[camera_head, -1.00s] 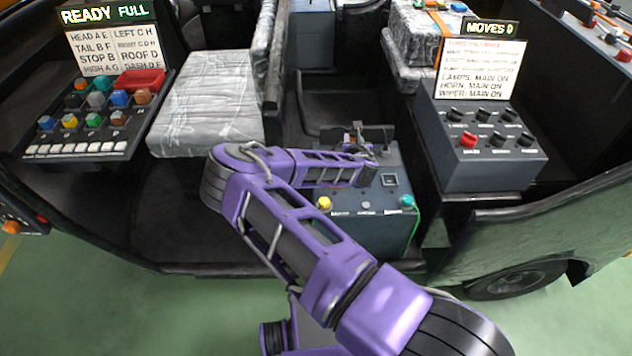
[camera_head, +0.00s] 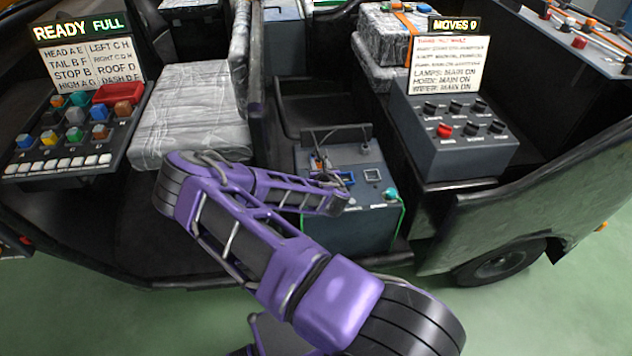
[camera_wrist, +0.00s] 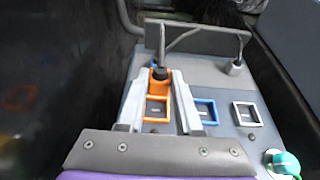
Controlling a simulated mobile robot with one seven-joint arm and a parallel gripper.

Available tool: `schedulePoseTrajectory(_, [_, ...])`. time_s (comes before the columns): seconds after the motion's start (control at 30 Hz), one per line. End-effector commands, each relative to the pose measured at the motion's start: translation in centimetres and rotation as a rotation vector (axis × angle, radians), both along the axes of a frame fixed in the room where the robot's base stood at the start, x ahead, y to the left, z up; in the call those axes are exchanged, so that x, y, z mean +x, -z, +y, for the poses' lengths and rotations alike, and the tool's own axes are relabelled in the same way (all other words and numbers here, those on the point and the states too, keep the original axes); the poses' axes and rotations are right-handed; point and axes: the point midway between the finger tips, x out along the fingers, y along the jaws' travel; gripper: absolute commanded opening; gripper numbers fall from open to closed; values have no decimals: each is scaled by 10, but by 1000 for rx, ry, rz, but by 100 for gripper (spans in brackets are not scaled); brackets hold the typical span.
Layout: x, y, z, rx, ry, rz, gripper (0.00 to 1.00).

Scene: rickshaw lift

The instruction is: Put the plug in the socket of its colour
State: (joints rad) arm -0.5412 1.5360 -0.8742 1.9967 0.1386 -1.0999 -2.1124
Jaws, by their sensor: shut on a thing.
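My gripper (camera_wrist: 160,82) is shut on an orange plug (camera_wrist: 159,86) with a dark cap, in the wrist view.
A dark rail (camera_wrist: 190,35) crosses behind the sockets, with a small blue thing (camera_wrist: 154,62) near the plug. A teal knob (camera_wrist: 284,163) stands at the box's front right. A seat (camera_head: 195,110) and switch console (camera_head: 460,135) flank the box.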

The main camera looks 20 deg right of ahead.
Motion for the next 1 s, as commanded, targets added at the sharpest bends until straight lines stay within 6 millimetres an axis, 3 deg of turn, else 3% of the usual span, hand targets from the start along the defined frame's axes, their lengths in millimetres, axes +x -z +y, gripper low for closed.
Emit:
schedulePoseTrajectory(0.1, [0, 25, -1, 1, 1, 1, 0])
schedulePoseTrajectory(0.47, [0, 66, 0, 1, 0, 0, 0])
schedulePoseTrajectory(0.87, [0, 72, 0, -1, 1, 0, 0])
schedulePoseTrajectory(0.9, [0, 71, 0, 0, 1, 0, 41])
schedulePoseTrajectory(1.0, [0, 71, 0, 0, 1, 0, 59])
